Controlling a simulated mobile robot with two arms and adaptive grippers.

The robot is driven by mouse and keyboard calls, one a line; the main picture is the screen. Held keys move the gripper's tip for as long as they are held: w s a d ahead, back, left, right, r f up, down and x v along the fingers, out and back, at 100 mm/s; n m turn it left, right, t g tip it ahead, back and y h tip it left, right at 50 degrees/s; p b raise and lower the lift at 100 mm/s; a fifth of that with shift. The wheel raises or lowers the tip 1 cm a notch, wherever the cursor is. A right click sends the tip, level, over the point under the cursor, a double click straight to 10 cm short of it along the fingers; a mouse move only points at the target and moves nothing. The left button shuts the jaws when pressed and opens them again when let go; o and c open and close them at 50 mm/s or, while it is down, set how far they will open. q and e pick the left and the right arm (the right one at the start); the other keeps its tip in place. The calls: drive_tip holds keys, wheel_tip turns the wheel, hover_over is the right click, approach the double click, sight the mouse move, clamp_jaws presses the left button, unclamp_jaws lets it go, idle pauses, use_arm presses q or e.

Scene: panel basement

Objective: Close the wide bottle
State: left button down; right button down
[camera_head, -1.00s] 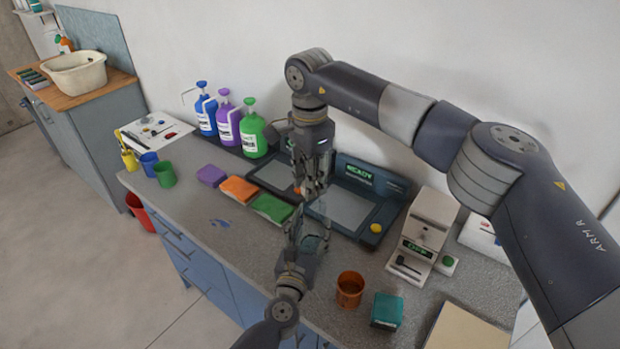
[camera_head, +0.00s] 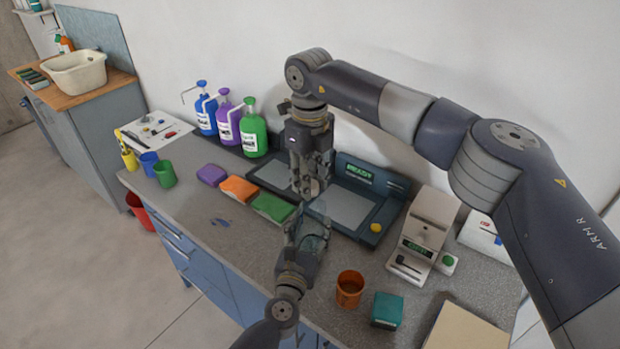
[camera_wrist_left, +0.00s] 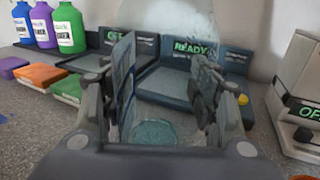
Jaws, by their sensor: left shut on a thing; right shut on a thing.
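A clear wide bottle (camera_head: 313,238) with some teal content low inside stands upright between the fingers of my left gripper (camera_head: 305,240). In the left wrist view the bottle (camera_wrist_left: 155,132) is see-through, and its top is cut off by the upper picture edge. My left gripper is shut on its sides. My right gripper (camera_head: 312,190) points down directly above the bottle. It is shut on a small, pale thing at its fingertips, perhaps the lid, mostly hidden by the fingers. I cannot tell whether that thing touches the bottle's mouth.
Behind the grippers are flat dark devices, one reading READY (camera_head: 358,173). Blue, purple and green pump bottles (camera_head: 252,130) stand at the back left.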

sight(304, 248)
drive_tip(key=m, duration=0.5)
drive_tip(key=shift+m, duration=0.3)
drive_tip(key=c, duration=1.2)
unclamp_jaws()
drive_tip(key=shift+o, duration=0.2)
drive_tip(key=shift+r, duration=0.1)
use_arm(q)
drive_tip(key=c, duration=0.5)
unclamp_jaws()
use_arm(e)
wheel_tip(304, 248, up, 12)
use_arm(q)
drive_tip(key=v, duration=1.2)
